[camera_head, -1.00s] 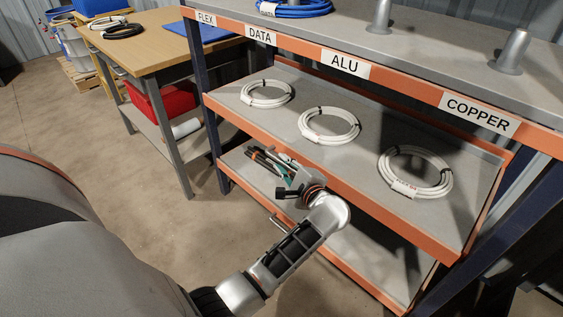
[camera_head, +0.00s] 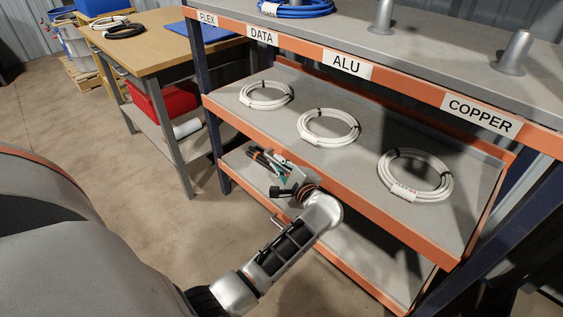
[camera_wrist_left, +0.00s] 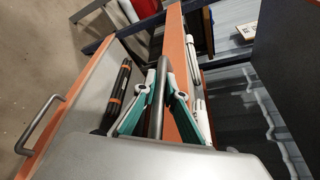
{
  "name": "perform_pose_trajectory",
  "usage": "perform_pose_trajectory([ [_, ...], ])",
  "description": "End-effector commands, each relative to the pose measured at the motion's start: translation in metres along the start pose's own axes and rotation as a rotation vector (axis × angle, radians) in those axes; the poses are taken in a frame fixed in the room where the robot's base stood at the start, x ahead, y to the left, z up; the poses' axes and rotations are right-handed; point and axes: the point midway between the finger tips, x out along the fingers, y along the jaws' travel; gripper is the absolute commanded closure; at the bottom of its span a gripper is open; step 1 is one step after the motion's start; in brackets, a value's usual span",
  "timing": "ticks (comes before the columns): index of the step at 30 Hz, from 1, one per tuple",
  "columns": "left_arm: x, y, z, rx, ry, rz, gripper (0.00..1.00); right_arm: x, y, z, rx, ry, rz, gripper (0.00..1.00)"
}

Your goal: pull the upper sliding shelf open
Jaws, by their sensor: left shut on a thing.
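The upper sliding shelf is the grey tray with an orange front edge (camera_head: 400,222), below the labelled fixed shelf in the head view. Three white cable coils lie on it. My left gripper (camera_head: 288,177) is at its front edge, left of the middle. In the left wrist view, the teal-padded fingers (camera_wrist_left: 157,110) are shut on the dark grey bar handle (camera_wrist_left: 158,75) beside the orange front edge (camera_wrist_left: 184,98). In the head view the handle is hidden by the gripper. My right gripper is not in view.
A wooden workbench (camera_head: 165,45) stands at left. Floor in front of the rack is clear.

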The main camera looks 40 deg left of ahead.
Motion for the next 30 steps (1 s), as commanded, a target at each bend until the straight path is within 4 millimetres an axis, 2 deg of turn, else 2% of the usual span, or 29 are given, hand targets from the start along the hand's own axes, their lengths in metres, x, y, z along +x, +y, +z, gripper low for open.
perform_pose_trajectory([
  [8,-0.019,0.033,0.045,-0.001,0.001,0.004,1.00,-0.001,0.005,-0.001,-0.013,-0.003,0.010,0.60],
  [19,-0.052,0.093,0.123,0.004,0.001,0.005,1.00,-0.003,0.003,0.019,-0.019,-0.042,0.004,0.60],
  [24,-0.066,0.117,0.155,0.006,0.002,0.006,1.00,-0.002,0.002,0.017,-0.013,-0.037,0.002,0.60],
  [30,-0.077,0.138,0.184,0.006,0.002,0.005,1.00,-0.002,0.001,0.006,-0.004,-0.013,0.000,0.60],
])
